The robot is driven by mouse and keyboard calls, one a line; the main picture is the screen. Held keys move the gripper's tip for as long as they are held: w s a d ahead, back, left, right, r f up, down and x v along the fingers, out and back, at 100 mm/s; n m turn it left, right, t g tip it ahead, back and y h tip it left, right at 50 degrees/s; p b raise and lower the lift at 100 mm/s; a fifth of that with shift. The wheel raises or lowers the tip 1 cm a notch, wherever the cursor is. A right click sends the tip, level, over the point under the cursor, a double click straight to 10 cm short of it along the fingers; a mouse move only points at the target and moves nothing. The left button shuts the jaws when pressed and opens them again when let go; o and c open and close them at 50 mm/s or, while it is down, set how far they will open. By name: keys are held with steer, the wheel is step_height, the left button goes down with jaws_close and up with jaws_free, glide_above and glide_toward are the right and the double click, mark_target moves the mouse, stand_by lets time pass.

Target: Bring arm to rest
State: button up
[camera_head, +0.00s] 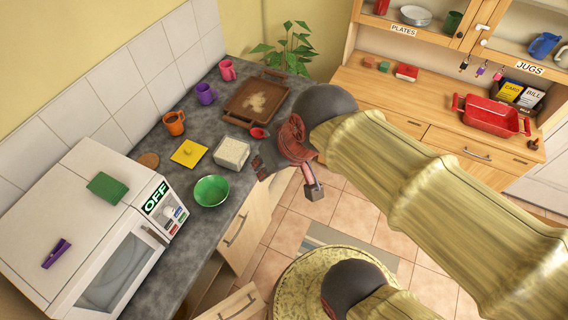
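My arm reaches in from the right with its yellow links and dark joint, over the floor and the counter's front edge. My gripper (266,160) is at the end of a red wrist part, beside the counter's edge and right of the white block (231,152). It is small and seen from above and behind, so its fingers are not clear. No object can be made out in it. A small grey block on a red stem hangs below the wrist; I cannot tell what it is.
The counter (196,249) holds a green bowl (211,190), yellow item (188,152), mugs (174,122) and brown tray (256,99). A white microwave (125,262) marked OFF stands left. A wooden cabinet (440,97) with a red dish (491,115) stands right. Tiled floor lies between.

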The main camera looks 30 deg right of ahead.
steer(key=shift+s+d+r+h, duration=0.3)
steer(key=shift+s+d, duration=0.2)
steer(key=shift+s, duration=0.1)
steer(key=shift+s+d+r+h, duration=0.2)
steer(key=shift+s+d+r, duration=0.05)
steer(key=shift+s+d, duration=0.3)
step_height(320, 180, down, 23)
steer(key=b, duration=2.3)
steer(key=shift+a, duration=0.15)
